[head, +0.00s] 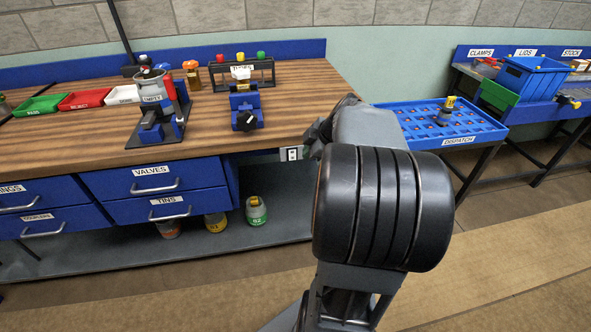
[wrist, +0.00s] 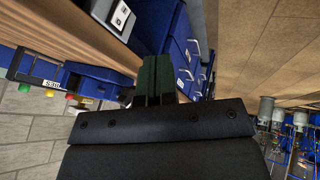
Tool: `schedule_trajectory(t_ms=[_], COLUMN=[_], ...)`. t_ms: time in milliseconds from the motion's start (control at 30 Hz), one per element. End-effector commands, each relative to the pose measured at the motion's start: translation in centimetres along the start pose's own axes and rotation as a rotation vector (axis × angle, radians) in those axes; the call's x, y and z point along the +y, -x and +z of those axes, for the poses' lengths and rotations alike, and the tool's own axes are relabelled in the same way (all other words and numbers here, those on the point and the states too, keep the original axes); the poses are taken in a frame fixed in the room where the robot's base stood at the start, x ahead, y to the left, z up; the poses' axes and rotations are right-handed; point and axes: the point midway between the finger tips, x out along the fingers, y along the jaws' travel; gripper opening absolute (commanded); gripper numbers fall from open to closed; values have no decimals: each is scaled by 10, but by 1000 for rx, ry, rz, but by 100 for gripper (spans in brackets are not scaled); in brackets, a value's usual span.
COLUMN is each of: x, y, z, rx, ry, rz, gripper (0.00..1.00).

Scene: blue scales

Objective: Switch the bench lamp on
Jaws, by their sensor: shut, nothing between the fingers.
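A thin black pole (head: 117,30) rises from the back left of the wooden bench and leaves the top of the head view. It may be the lamp's stand; no lamp head shows. A small white plate with dark marks (head: 292,154) sits on the bench's front edge near its right end. It also shows in the wrist view (wrist: 119,16). I cannot tell whether it is the lamp's switch. My gripper (wrist: 155,62) is shut and empty, near the bench's front edge and apart from the plate. In the head view my arm hides its fingers.
The wooden bench (head: 300,103) carries a black press (head: 160,110), a blue vise (head: 245,108) and several small trays (head: 85,98). Blue drawers (head: 153,177) hang below, with tins on the lower shelf. A blue dispatch tray (head: 460,138) stands to the right. Open floor lies in front.

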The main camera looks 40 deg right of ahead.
Motion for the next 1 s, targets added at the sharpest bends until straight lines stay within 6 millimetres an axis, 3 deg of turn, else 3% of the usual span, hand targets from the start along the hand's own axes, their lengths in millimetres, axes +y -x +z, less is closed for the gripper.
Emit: schedule_trajectory(t_ms=[167,633,767,1000], x=[5,6,5,6], y=[-4,-9,-25,-71], z=[15,15,15,15], rx=[7,9,9,8], ry=[47,55,54,54], rz=[23,22,20,18], gripper=[0,0,0,0])
